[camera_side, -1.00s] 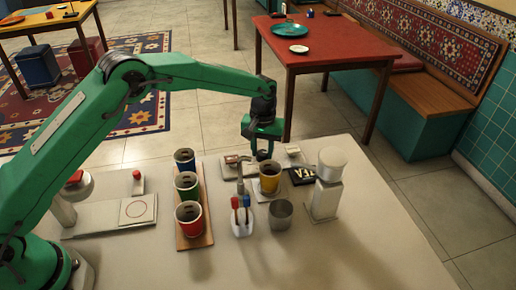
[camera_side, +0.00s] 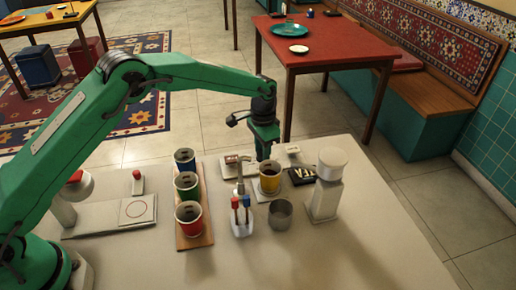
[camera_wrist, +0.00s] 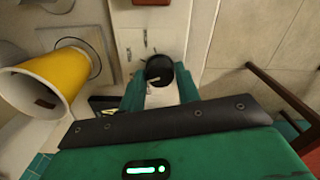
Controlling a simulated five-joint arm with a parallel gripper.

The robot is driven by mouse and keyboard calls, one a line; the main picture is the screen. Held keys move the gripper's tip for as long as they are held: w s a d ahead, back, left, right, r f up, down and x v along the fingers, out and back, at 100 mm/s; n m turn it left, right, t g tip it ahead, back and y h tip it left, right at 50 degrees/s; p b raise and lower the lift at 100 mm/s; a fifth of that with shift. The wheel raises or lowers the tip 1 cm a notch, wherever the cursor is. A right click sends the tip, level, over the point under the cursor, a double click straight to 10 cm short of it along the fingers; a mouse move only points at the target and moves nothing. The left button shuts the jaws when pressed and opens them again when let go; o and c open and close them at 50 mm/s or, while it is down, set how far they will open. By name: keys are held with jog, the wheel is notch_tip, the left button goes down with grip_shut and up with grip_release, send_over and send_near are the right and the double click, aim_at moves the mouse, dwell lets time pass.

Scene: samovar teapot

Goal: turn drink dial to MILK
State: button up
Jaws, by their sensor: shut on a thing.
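My gripper (camera_side: 264,153) points down behind the yellow cup in the side view. In the wrist view its two green fingers (camera_wrist: 160,84) are shut on a round black dial (camera_wrist: 160,68), one finger on each side. A short pale pointer line shows on the dial, slanting toward the left in that picture. The dial sits on a white panel (camera_wrist: 131,42) with small marks near it. The marks are too small to read, so I cannot tell which one is MILK. In the side view the dial is hidden by the gripper and the yellow cup.
The yellow cup (camera_side: 270,178), also in the wrist view (camera_wrist: 50,82), stands close beside the panel. A metal cup (camera_side: 280,214), a white dispenser (camera_side: 327,190), a holder with coloured sticks (camera_side: 242,222) and a wooden rack (camera_side: 194,239) of cups are nearby. The front table is clear.

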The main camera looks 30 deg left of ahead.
jog(key=m, duration=0.4)
jog(key=shift+m, duration=0.3)
jog(key=m, duration=0.4)
jog(key=shift+m, duration=0.4)
jog(key=o, duration=1)
jog(key=shift+c, duration=0.2)
jog(key=shift+r, duration=0.1)
jog(key=shift+r, duration=3.85)
